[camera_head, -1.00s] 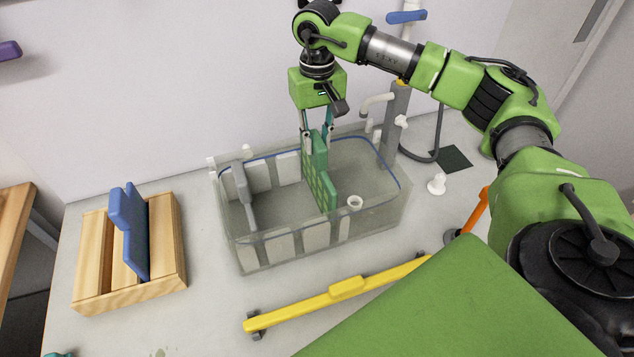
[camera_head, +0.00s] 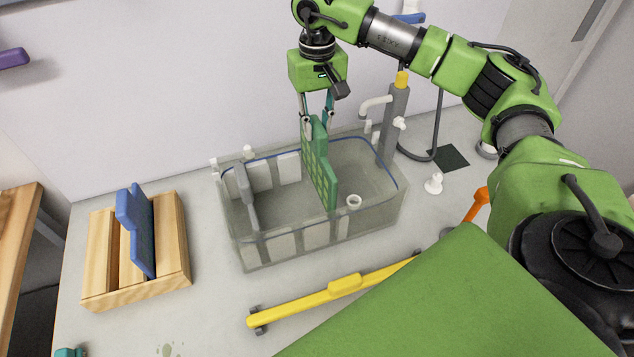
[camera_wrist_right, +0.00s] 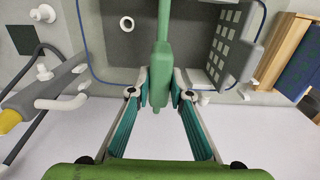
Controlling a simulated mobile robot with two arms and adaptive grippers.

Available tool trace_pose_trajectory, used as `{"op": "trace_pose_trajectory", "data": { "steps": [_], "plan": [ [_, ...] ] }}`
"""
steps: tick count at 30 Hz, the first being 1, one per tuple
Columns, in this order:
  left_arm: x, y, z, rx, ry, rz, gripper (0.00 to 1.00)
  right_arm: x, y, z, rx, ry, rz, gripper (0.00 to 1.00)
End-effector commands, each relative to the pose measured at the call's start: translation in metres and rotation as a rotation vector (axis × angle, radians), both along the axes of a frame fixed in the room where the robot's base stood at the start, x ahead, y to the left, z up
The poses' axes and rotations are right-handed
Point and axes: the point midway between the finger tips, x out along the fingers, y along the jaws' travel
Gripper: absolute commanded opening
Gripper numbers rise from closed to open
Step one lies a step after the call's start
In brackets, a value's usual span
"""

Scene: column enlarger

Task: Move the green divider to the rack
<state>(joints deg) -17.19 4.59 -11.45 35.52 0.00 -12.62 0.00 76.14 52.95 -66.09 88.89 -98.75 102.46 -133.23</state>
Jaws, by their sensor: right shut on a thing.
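The green divider (camera_head: 320,172) is a flat upright panel with a grid of squares on its face and a tab on top. My right gripper (camera_head: 318,122) is shut on the tab from above; the wrist view shows the green divider (camera_wrist_right: 161,75) between the two fingertips (camera_wrist_right: 160,92). The divider is over or partly inside the clear tank (camera_head: 270,250); I cannot tell how far its lower edge is from the floor. The wooden rack (camera_head: 102,245) stands at the left with a blue divider (camera_head: 138,230) upright in it. My left gripper is not in view.
A grey divider (camera_head: 245,190) stands in the tank's left part, and a small white ring (camera_head: 354,201) is near its right. A yellow bar (camera_head: 340,289) lies in front of the tank. A grey post with a tap (camera_head: 393,115) stands behind right. Bare counter separates rack and tank.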

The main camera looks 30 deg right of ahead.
Motion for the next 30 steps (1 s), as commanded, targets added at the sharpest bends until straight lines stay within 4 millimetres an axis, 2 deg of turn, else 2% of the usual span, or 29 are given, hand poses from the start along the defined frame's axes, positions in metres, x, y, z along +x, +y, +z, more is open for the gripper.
{"op": "trace_pose_trajectory", "data": {
  "steps": [30],
  "plan": [
    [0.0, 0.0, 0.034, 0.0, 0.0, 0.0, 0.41, 0.0, 0.0, 0.054, 0.001, -0.002, 0.0, 0.0]
  ]
}}
